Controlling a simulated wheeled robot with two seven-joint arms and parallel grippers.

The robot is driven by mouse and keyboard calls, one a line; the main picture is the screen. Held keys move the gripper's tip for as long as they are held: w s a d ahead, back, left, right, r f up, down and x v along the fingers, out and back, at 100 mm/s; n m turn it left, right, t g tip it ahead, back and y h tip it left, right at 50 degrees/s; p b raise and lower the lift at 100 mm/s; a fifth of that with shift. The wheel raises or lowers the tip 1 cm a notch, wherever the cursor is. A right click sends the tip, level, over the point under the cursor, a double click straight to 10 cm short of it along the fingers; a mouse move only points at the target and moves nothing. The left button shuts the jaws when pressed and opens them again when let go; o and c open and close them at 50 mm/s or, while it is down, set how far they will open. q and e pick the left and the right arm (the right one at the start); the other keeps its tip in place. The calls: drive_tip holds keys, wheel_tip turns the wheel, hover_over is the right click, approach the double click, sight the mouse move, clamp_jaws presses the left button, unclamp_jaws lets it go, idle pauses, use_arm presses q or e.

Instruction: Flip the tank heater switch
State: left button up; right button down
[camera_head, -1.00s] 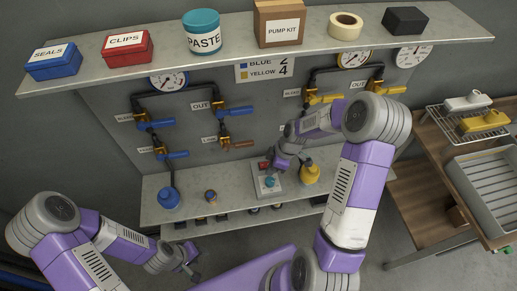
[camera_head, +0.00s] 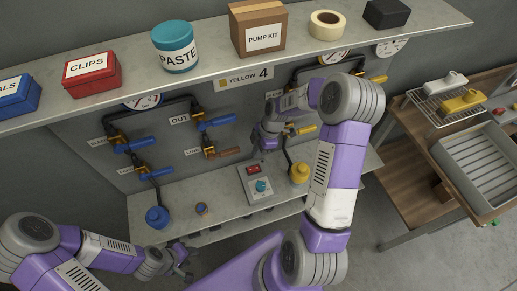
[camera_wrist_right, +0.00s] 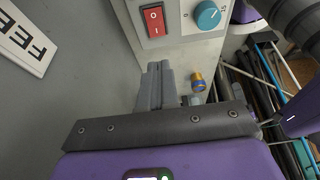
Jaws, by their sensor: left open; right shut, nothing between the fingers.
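The heater control box (camera_head: 254,194) is a light grey panel on the lower shelf, with a red rocker switch (camera_head: 253,170) and a blue knob (camera_head: 261,186). In the right wrist view the red switch (camera_wrist_right: 154,20) shows white O and I marks, beside the blue knob (camera_wrist_right: 208,14). I cannot tell which side is pressed. My right gripper (camera_head: 262,148) is shut and empty behind the box, apart from the switch. Its closed fingers (camera_wrist_right: 157,85) point towards the box in the wrist view. My left gripper (camera_head: 187,265) is open and empty at the lower left, below the shelf.
Blue-handled and yellow-handled valves (camera_head: 218,122) line the back panel. The upper shelf (camera_head: 205,88) overhangs the panel. A side bench (camera_head: 400,160) holds a grey tray (camera_head: 480,165).

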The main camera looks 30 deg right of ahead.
sight(250, 170)
drive_tip(key=x, duration=0.9)
drive_tip(key=shift+d+f+b, duration=0.25)
drive_tip(key=shift+f+b, duration=0.05)
drive_tip(key=shift+f, duration=0.2)
drive_tip(key=shift+s+f, duration=0.15)
drive_tip(key=shift+a, duration=0.15)
drive_tip(key=shift+s+d, duration=0.1)
drive_tip(key=shift+d, duration=0.8)
